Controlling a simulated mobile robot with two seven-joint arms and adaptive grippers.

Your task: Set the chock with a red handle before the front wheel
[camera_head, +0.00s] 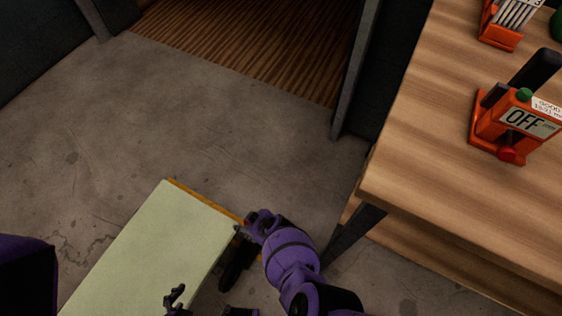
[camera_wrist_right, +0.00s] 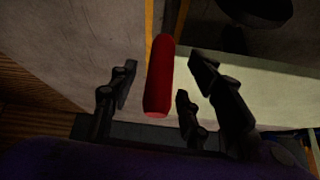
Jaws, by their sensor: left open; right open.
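The red handle (camera_wrist_right: 159,75) of the chock stands between the spread dark fingers of my right gripper (camera_wrist_right: 160,92) in the right wrist view. I cannot tell whether the fingers touch it, and the chock's body is not discernible. A dark rounded shape (camera_wrist_right: 255,8), possibly a wheel, shows at the top of that view. My left gripper (camera_head: 203,306) shows partly at the bottom edge, open and over the platform.
A wooden table (camera_head: 425,150) fills the right side, with an orange OFF device (camera_head: 510,125) and an orange holder (camera_head: 503,25) on it. Its dark leg (camera_head: 350,232) stands close to my right arm. Bare concrete floor (camera_head: 215,120) lies beyond the platform.

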